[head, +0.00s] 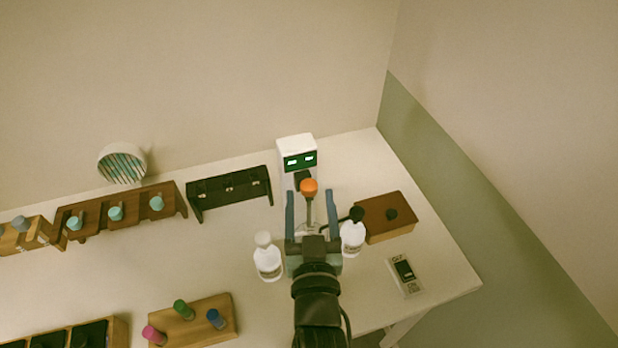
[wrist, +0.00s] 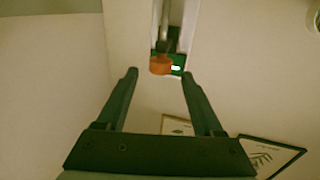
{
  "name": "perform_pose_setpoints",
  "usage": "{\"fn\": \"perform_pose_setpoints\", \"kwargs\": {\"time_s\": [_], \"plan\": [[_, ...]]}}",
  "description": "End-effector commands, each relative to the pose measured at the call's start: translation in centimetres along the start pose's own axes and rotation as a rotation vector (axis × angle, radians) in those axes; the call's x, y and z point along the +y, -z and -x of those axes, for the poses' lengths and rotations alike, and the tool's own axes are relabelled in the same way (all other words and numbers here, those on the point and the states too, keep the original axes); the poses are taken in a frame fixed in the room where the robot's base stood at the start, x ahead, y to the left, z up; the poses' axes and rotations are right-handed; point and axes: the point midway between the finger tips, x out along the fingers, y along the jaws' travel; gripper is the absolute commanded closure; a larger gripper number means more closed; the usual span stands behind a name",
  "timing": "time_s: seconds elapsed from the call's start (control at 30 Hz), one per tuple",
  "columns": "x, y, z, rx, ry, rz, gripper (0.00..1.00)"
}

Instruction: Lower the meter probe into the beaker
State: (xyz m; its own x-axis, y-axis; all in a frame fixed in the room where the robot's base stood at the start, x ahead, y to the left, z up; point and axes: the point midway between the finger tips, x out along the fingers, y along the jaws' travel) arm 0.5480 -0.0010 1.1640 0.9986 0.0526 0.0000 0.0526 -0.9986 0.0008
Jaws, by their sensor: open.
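The meter (head: 296,145) is a white box with a lit green display at the back of the table. The probe with an orange cap (head: 309,186) and thin grey stem stands in front of it. My gripper (head: 310,194) is open, one finger on each side of the probe in the head view. In the wrist view the orange cap (wrist: 161,65) shows just past the gap between my open fingertips (wrist: 160,75); I cannot see contact. I cannot make out the beaker; my gripper and wrist cover the area below the probe.
White bottles stand left (head: 268,262) and right (head: 352,238) of my gripper, close by. A brown box (head: 388,218) and a switch plate (head: 405,274) lie to the right. A black rack (head: 230,190) and wooden racks (head: 118,222) are left.

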Motion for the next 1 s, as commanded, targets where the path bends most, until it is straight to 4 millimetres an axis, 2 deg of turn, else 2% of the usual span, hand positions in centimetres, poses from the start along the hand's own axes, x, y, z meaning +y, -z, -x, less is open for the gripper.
{"fn": "perform_pose_setpoints", "kwargs": {"time_s": [0.1,0.3,0.67,0.77,1.0], "plan": [[-0.1,0.2,-2.0,0.002,0.001,-0.002,0.31],[0.0,0.0,-3.8,0.000,0.000,-0.001,0.31],[0.0,0.0,-4.2,0.000,0.000,-0.001,0.31],[0.0,0.0,-4.2,0.000,0.000,-0.001,0.46],[0.0,0.0,-4.2,0.000,0.000,-0.001,0.89]]}}
